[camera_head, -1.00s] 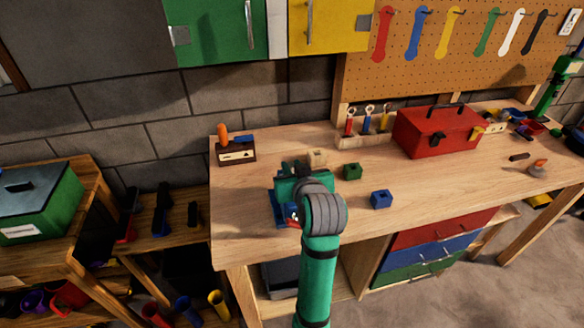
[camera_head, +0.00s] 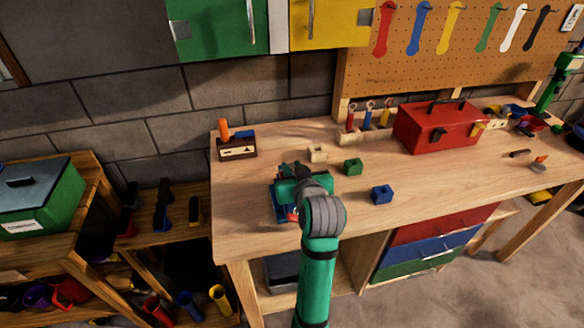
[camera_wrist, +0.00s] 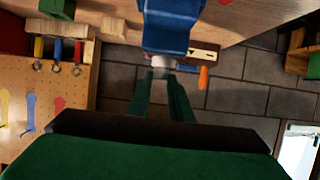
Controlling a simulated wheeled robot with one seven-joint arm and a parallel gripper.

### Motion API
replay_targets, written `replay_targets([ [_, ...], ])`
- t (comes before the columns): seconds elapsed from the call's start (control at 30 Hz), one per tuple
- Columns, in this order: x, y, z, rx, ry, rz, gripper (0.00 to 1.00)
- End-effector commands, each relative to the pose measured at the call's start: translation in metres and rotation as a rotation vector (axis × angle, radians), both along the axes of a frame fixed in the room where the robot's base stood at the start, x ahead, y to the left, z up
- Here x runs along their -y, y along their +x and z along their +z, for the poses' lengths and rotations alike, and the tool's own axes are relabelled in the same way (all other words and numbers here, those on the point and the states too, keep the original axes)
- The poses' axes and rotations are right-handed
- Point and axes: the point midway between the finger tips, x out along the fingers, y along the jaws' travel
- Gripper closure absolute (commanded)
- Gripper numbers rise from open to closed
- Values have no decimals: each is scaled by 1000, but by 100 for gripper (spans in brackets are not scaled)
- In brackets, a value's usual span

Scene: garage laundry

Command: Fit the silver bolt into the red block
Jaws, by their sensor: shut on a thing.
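My gripper (camera_wrist: 162,80) is shut on a small silver-grey piece (camera_wrist: 162,62), which looks like the silver bolt; only part of it shows between the fingertips. In the head view my green gripper is over the left part of the workbench, and the arm hides its fingertips and the bolt. A blue vise-like body (camera_head: 280,212) is just under and beside it; in the wrist view this blue body (camera_wrist: 172,28) is right beyond the fingertips. A small red patch (camera_head: 292,214) shows against it, probably the red block, mostly hidden. I cannot tell whether bolt and block touch.
A beige block (camera_head: 317,154), a green block (camera_head: 352,167) and a blue block (camera_head: 382,195) stand right of my gripper. A red toolbox (camera_head: 437,130) and a tool rack (camera_head: 364,135) are farther back. A brown box (camera_head: 237,151) is at back left. The bench front right is clear.

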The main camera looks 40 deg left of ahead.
Motion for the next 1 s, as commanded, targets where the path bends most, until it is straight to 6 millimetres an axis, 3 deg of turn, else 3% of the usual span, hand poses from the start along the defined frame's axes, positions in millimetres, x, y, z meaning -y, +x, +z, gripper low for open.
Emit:
replay_targets([
  [0.1,0,1,0,1,0,-2,100],
  [0.13,0,0,0,0,0,-1,74],
  [0.2,0,0,0,0,0,-1,59],
  [0.57,1,-2,1,0,-1,1,59],
  [1.0,52,-45,29,3,0,-1,59],
])
